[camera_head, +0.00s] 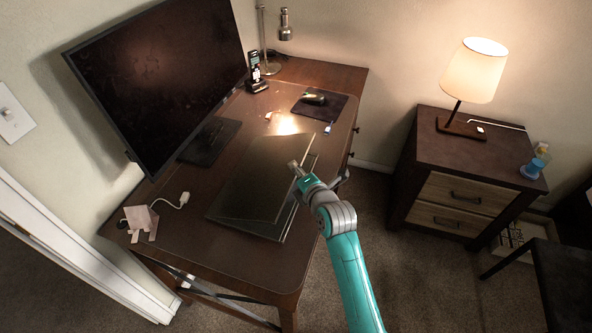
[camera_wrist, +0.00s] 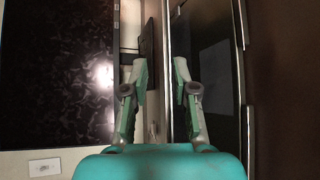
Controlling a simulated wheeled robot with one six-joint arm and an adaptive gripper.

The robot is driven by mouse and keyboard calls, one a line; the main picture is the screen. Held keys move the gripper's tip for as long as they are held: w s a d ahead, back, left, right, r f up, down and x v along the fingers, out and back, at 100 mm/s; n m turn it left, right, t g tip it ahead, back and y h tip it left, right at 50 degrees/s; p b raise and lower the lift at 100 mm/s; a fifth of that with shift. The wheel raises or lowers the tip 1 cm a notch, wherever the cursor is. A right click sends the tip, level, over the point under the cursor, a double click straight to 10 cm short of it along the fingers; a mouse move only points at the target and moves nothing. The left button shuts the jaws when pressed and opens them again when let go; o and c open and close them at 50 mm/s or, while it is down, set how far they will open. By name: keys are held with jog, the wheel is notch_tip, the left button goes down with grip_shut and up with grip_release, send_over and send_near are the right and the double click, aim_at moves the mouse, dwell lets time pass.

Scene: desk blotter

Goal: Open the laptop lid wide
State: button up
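The dark laptop lies on the desk (camera_head: 245,270), its lid (camera_head: 250,180) raised a little above the base. A strip of the base (camera_head: 291,220) shows along the right side, below the lid. My gripper (camera_head: 294,166) is at the right edge of the lid, near its far end; I cannot tell from the head view whether it touches. In the wrist view my gripper (camera_wrist: 160,62) has its two fingers apart with nothing clearly held between them. A dark, glossy panel behind the right finger (camera_wrist: 212,65) looks like part of the laptop.
A large monitor (camera_head: 160,70) stands left of the laptop. A phone (camera_head: 256,75), a desk lamp (camera_head: 285,25) and a mouse (camera_head: 314,98) on a pad are at the back. A white cable (camera_head: 172,204) lies front left. A nightstand (camera_head: 450,150) stands to the right.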

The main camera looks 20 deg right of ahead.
jog(key=shift+w+f, duration=0.1)
jog(key=shift+w, duration=0.35)
grip_shut()
jog(key=shift+a+r, duration=0.15)
jog(key=shift+r, duration=0.1)
dwell(0.3)
